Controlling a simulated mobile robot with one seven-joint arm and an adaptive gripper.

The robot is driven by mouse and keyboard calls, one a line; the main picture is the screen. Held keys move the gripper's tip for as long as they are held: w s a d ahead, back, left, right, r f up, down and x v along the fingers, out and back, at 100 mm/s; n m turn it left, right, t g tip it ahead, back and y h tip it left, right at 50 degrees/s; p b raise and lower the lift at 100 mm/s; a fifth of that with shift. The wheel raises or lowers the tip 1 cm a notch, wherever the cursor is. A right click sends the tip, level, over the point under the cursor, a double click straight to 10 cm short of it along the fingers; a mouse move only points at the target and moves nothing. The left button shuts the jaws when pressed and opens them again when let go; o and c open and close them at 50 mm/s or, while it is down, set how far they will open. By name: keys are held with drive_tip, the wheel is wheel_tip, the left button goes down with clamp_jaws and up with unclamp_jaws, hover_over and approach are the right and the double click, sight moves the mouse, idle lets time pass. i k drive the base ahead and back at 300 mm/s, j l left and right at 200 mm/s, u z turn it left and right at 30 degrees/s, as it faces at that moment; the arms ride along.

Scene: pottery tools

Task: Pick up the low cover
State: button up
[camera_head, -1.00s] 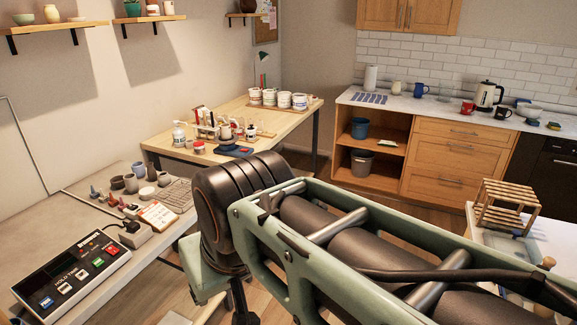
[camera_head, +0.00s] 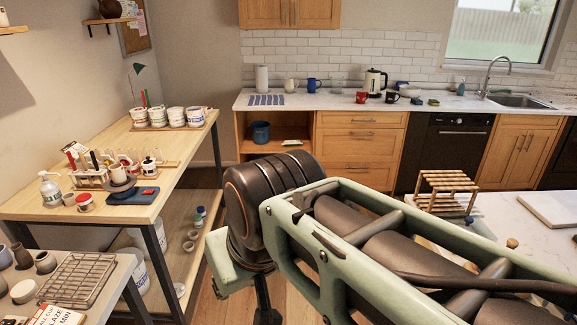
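I cannot make out a low cover for certain in this view. Several small pots and lidded jars stand on the tables, but they are too small to tell which, if any, it is. A red-topped jar (camera_head: 85,202) and a grey dish on a stand (camera_head: 118,179) are on the wooden table at the left. My arm crosses the lower middle and right of the picture and hides part of the floor and of the white counter. My gripper's fingers do not show.
The wooden table (camera_head: 165,190) holds white tubs (camera_head: 176,117) and a soap bottle (camera_head: 50,190). A wire rack (camera_head: 75,280) lies on the nearer left table. The back counter (camera_head: 420,105) carries mugs and a kettle (camera_head: 375,82). A wooden rack (camera_head: 446,181) stands at the right.

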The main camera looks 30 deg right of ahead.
sight(470, 221)
drive_tip(key=i+l+z, duration=0.1)
drive_tip(key=i+z, duration=0.65)
drive_tip(key=z, duration=0.2)
drive_tip(key=i+z, duration=0.2)
drive_tip(key=z, duration=0.15)
drive_tip(key=i+z, duration=0.15)
drive_tip(key=z, duration=0.25)
drive_tip(key=i+z, duration=0.2)
drive_tip(key=z, duration=0.15)
